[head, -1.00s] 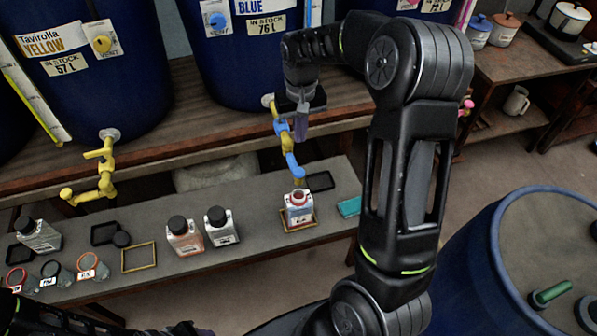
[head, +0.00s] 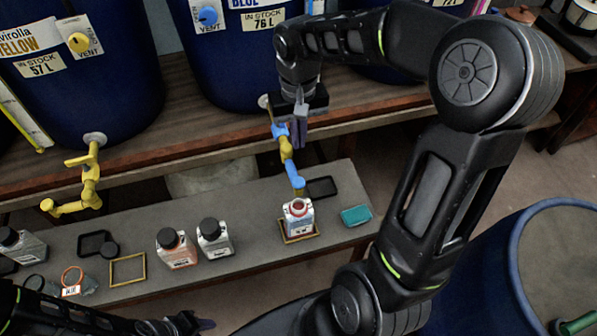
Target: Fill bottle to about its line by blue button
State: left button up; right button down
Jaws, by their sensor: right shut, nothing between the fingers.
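An uncapped bottle (head: 298,221) with a red neck ring stands upright on a yellow-framed square on the low bench, under the spout of the blue-and-yellow tap (head: 288,160). Its fill line and level are too small to read. The tap comes from the blue vat marked BLUE (head: 236,75), which has a round blue vent knob (head: 208,16). My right gripper (head: 301,145) points down, shut and empty, just right of the tap's blue handle; I cannot tell if they touch. My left gripper (head: 200,324) is low at the left, its jaws unclear.
Two black-capped bottles (head: 176,248) (head: 214,238) stand left of the open one. An empty yellow frame (head: 128,269), a dark tray (head: 321,187) and a teal block (head: 356,215) lie on the bench. A yellow tap (head: 86,180) hangs at left. A blue drum (head: 515,270) stands at right.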

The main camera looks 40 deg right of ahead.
aim_at(298, 181)
notch_tip(298, 181, down, 14)
jog(key=shift+r+p, duration=0.1)
jog(key=shift+p, duration=0.35)
